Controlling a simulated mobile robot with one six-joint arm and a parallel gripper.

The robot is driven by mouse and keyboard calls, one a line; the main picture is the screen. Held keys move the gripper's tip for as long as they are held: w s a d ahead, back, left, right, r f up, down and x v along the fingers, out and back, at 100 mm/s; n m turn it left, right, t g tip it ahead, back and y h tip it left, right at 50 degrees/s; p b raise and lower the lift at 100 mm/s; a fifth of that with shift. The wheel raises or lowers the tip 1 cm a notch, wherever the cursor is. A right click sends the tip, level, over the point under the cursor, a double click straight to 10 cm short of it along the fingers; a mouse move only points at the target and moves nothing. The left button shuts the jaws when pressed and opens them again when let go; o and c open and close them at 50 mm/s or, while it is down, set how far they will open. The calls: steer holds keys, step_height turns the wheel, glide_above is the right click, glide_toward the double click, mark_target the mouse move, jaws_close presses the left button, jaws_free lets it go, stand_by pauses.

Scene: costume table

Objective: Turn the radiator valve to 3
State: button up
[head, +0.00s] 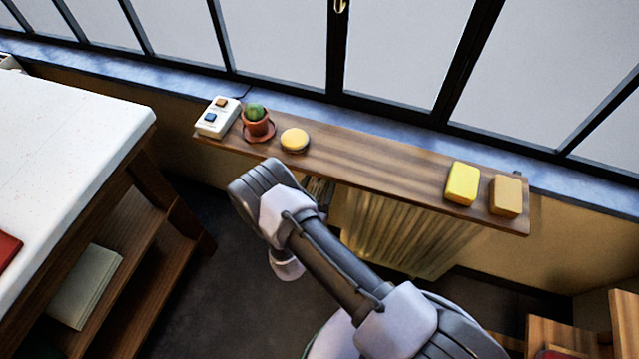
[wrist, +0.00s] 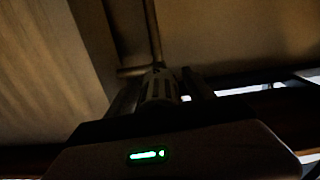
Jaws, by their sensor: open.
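The ribbed cream radiator (head: 400,232) stands under the wooden shelf, below the window. In the dark wrist view, the radiator valve (wrist: 158,88) shows as a small ridged cylinder at the end of a pipe (wrist: 152,40). My gripper (wrist: 161,80) is open, with one dark finger on each side of the valve. I cannot tell whether the fingers touch it. Any numbers on the valve are too dark to read. In the head view my arm hides the valve and my gripper.
The wooden shelf (head: 385,165) overhangs the radiator. It carries a switch box (head: 217,117), a potted cactus (head: 256,122), a round yellow-topped item (head: 294,140), a yellow block (head: 462,183) and a tan block (head: 505,196). A white-topped table (head: 70,140) stands left, with dark open floor between.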

jaws_close()
steer(key=m+p, duration=0.3)
steer(key=m, duration=0.3)
steer(key=shift+r+m, duration=0.1)
steer(key=shift+m, duration=0.2)
steer(key=m+p, duration=0.2)
steer(key=m, duration=0.3)
steer(key=shift+p, duration=0.3)
stand_by(0.3)
jaws_free()
